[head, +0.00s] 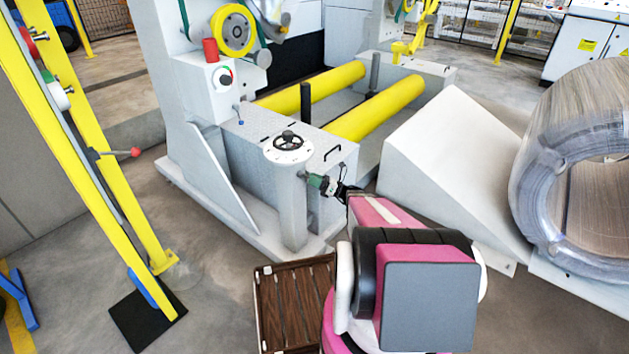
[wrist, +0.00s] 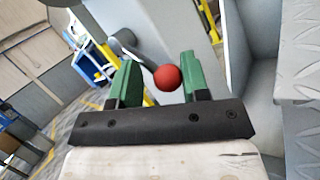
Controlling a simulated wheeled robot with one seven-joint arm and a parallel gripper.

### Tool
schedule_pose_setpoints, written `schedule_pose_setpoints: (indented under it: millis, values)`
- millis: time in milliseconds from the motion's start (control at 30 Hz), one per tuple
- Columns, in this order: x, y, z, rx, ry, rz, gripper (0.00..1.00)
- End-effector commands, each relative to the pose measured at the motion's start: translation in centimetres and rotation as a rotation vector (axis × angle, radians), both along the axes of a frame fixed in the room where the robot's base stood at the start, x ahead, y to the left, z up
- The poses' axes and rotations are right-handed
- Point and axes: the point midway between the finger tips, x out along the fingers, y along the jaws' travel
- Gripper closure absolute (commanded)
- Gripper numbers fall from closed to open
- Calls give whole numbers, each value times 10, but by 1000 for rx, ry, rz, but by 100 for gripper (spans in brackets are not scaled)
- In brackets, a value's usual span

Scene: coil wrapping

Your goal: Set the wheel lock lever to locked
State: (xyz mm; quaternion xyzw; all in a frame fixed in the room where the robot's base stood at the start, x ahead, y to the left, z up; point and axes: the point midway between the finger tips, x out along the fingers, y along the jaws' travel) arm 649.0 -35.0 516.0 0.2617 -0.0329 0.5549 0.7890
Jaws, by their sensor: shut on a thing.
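My gripper (head: 316,181) is beside the pedestal's right side, just below the handwheel plate. In the wrist view a red ball knob (wrist: 168,78) lies between the two green fingers of my gripper (wrist: 160,80), which are shut on it. The knob appears to be the end of the wheel lock lever.
Yellow rollers (head: 375,105) lie behind the pedestal. A white wedge block (head: 455,160) and a large wire coil (head: 575,150) stand to the right. A brown slatted pallet (head: 295,300) lies in front. A yellow frame with a red-knobbed lever (head: 136,152) stands left.

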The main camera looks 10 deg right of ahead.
Motion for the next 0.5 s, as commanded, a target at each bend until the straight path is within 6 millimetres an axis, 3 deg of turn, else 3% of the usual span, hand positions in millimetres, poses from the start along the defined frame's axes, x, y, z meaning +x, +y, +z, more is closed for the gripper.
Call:
schedule_pose_setpoints:
  millis: [33, 67, 100, 500]
  values:
    - [4, 0, 0, -1, 3, -7, 48]
    - [4, 0, 0, -1, 3, -7, 38]
    - [4, 0, 0, -1, 3, -6, 35]
    - [-1, -8, -4, -2, 2, -6, 35]
